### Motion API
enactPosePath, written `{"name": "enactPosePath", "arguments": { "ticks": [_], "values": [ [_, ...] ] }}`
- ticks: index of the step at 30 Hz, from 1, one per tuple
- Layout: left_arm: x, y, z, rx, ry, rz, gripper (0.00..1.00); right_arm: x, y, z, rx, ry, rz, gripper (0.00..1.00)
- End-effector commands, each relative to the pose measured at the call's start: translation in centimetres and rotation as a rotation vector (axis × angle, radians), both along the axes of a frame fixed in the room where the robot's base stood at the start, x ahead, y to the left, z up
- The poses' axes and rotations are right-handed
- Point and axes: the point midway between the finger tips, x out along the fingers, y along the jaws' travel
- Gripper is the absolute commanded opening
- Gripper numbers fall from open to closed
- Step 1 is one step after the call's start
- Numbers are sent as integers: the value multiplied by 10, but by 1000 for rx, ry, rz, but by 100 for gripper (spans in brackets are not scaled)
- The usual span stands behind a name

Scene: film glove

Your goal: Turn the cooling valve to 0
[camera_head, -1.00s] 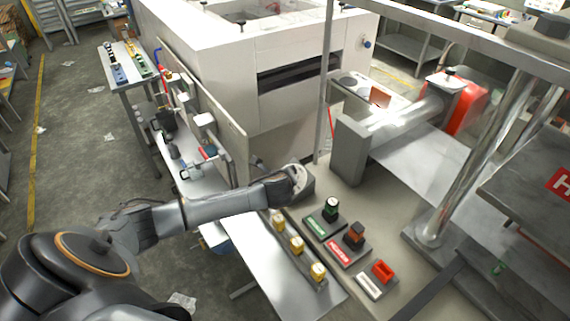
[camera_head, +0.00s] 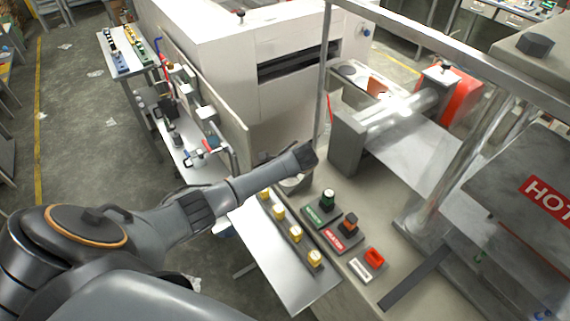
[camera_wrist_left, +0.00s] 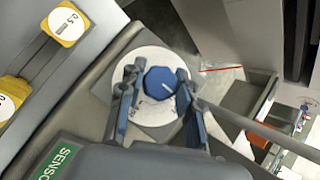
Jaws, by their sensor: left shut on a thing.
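The cooling valve is a blue faceted knob (camera_wrist_left: 160,82) with a white pointer line on a round white dial (camera_wrist_left: 113,82). In the left wrist view the line slants toward the lower right; the dial marks are too small to read. My left gripper (camera_wrist_left: 158,76) has one finger on each side of the knob and is shut on it. In the head view my left wrist (camera_head: 305,157) is over the dial's corner of the console and hides the knob. Only part of the dial (camera_head: 295,184) shows below it. My right gripper is not in view.
A grey block (camera_head: 347,143) and a metal post (camera_head: 325,75) stand close to my left wrist.

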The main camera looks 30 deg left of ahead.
Motion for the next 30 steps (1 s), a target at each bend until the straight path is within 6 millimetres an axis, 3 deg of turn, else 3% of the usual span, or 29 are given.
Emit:
{"name": "enactPosePath", "arguments": {
  "ticks": [16, 17, 20, 30],
  "values": [
    [0, 1, 0, -11, 4, 25, 2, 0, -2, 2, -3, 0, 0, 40],
    [0, 1, 0, -11, 4, 25, 36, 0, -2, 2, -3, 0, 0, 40],
    [0, 1, 0, -11, 4, 25, 56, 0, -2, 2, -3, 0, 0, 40],
    [0, 0, 1, -11, 4, 23, 58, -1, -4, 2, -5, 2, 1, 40]
  ]
}}
